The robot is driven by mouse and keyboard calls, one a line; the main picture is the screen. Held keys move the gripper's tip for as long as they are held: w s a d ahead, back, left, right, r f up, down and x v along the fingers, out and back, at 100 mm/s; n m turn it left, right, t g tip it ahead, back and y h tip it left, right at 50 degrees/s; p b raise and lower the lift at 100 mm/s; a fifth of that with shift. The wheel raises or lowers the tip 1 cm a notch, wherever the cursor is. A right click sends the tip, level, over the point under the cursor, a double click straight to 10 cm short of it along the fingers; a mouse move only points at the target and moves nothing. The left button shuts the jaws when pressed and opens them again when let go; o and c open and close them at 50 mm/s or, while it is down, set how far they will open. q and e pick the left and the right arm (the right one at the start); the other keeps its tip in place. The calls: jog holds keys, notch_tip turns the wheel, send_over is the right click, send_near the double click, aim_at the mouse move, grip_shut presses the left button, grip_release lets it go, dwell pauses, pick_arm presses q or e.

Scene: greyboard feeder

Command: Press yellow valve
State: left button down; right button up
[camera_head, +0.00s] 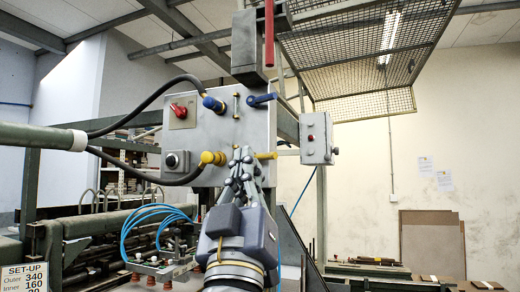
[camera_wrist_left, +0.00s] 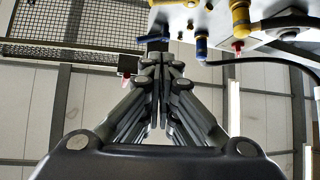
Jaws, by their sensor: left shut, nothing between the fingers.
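The yellow valve lever (camera_head: 266,156) sits low on the right side of the grey control panel (camera_head: 234,124). A yellow part at the top edge of the left wrist view (camera_wrist_left: 174,3) appears to be the same valve, partly cut off. My left gripper (camera_head: 243,154) is shut and empty, pointing up in front of the panel, just left of the lever; contact cannot be told. Its closed fingers also show in the left wrist view (camera_wrist_left: 160,62). My right gripper is not in view.
A yellow fitting (camera_head: 213,158) is left of my fingers. A blue lever (camera_head: 263,99) and blue fitting (camera_head: 213,104) are above. A red knob (camera_head: 178,111) is at upper left. A small grey box (camera_head: 316,138) stands to the right. Black hoses (camera_head: 150,106) run left.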

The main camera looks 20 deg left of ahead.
aim_at(264, 157)
pick_arm(q)
jog(key=p+x, duration=0.6)
jog(key=x, duration=0.4)
jog(key=f, duration=0.1)
jog(key=w+f, duration=0.1)
jog(key=w+f+p, duration=0.1)
jog(key=shift+d+f, duration=0.3)
jog(key=shift+d, duration=0.1)
jog(key=shift+s, duration=0.1)
jog(key=shift+f+m+t+h+b, duration=0.15)
jog(key=shift+m+t+h+b, duration=0.15)
jog(key=shift+m+h+b, duration=0.5)
jog(key=shift+f+m+h, duration=0.1)
jog(key=shift+m+h, duration=0.5)
